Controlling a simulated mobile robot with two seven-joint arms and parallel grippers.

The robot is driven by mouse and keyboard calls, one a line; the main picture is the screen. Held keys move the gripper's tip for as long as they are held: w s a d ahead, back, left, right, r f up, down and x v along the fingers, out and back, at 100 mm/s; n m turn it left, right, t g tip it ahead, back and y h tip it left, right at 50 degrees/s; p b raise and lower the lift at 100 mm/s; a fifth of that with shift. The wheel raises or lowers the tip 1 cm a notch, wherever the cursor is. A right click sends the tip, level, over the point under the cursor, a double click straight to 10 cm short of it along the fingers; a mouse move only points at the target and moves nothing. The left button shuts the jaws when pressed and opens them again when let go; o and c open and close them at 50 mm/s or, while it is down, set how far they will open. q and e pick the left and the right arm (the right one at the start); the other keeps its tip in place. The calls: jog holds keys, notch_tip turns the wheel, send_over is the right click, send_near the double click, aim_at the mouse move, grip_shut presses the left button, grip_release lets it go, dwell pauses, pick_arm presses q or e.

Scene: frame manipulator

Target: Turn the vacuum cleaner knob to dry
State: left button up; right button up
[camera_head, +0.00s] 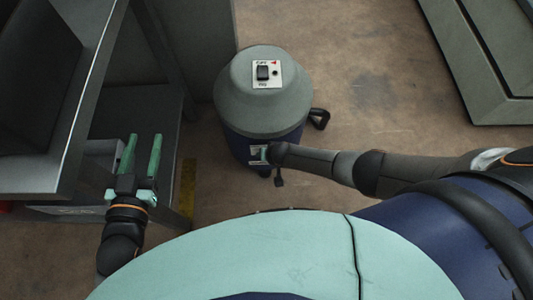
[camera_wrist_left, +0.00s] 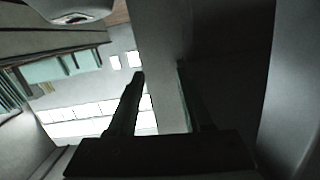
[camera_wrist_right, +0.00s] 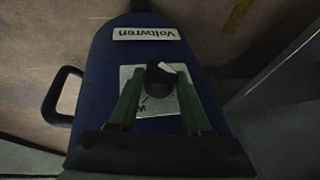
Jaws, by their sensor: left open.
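The vacuum cleaner (camera_head: 265,110) stands upright on the floor, with a grey domed top and a blue body. A black round knob (camera_wrist_right: 160,80) sits on a white marked plate (camera_wrist_right: 158,125) on the blue body. My right gripper (camera_wrist_right: 158,70) is open, with one finger on each side of the knob and small gaps visible. In the head view my right gripper (camera_head: 265,153) is at the body's front and the knob is hidden. A white label (camera_wrist_right: 146,34) reads "Voltwren", upside down. My left gripper (camera_head: 143,139) is open and empty, away at the left.
The top has another white plate with a black switch (camera_head: 263,73). A black handle (camera_head: 319,118) sticks out at the cleaner's right. A grey metal table (camera_head: 85,85) stands close to my left gripper. The floor (camera_head: 375,95) to the cleaner's right is clear.

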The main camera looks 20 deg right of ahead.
jog(key=o, duration=0.4)
jog(key=shift+d, duration=0.1)
jog(key=shift+r, duration=0.15)
jog(key=shift+p+v, duration=1.15)
jog(key=shift+p, duration=0.1)
pick_arm(q)
jog(key=s+d+f+n+g+y+p, duration=0.1)
jog(key=s+f+g+p, duration=0.5)
jog(key=s+f, duration=0.1)
jog(key=shift+d+f+g+p, duration=0.2)
jog(key=shift+f+g+p, duration=0.1)
jog(key=shift+f+p, duration=0.15)
pick_arm(e)
jog(key=v, duration=1)
